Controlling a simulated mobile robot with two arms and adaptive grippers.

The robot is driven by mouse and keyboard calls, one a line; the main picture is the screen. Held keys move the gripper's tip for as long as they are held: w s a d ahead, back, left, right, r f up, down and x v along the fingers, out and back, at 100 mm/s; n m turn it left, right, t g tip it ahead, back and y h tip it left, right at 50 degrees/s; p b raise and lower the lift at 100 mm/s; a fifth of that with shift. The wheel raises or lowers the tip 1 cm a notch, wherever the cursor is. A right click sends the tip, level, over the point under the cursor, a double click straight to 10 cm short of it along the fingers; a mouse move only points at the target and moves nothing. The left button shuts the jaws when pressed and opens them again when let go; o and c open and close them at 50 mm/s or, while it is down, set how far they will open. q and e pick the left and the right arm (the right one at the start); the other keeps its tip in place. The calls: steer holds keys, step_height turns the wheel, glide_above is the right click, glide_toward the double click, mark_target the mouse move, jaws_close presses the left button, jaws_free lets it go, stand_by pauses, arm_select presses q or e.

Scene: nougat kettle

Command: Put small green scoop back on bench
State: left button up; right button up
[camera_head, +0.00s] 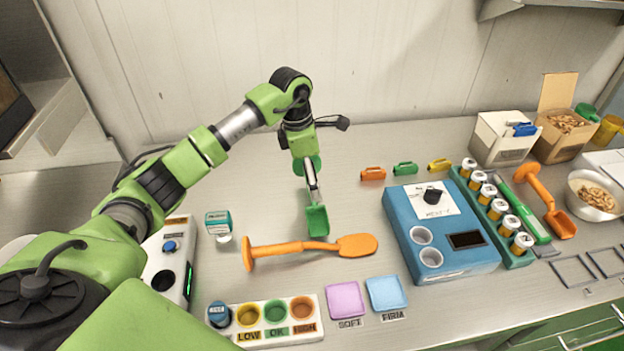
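The small green scoop (318,219) hangs below my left gripper (311,180) at the middle of the bench (350,180), with its bowl pointing down toward the front. My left arm comes in from the left and reaches over the bench. The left gripper looks shut on the scoop's handle; the fingers partly hide it. I cannot tell whether the bowl touches the bench top. My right gripper is not in view.
A long orange paddle (310,248) lies just in front of the scoop. A blue device (437,235) stands to its right, beside a green rack (492,215) of jars. An orange scoop (558,221) lies farther right. Bench left of the small colored scoops (405,168) is clear.

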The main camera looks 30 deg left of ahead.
arm_select(q)
steer(key=shift+d+f+p, duration=0.1)
steer(key=shift+f+p, duration=0.2)
steer(key=shift+f, duration=0.9)
steer(key=o, duration=1.2)
steer(key=shift+c, duration=0.2)
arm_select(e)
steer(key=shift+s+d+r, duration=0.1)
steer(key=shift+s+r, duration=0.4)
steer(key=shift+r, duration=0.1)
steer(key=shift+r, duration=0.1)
arm_select(q)
steer(key=shift+r, duration=0.35)
steer(key=r+b, duration=0.1)
steer(key=r, duration=0.2)
steer(key=a+r+b, duration=0.1)
steer(key=r, duration=0.3)
steer(key=s+r+b, duration=0.1)
steer(key=r, duration=0.2)
steer(key=shift+s+a+r, duration=0.1)
steer(key=shift+a+r, duration=0.05)
steer(key=shift+r, duration=0.05)
steer(key=shift+s+r, duration=0.1)
steer(key=shift+r, duration=0.4)
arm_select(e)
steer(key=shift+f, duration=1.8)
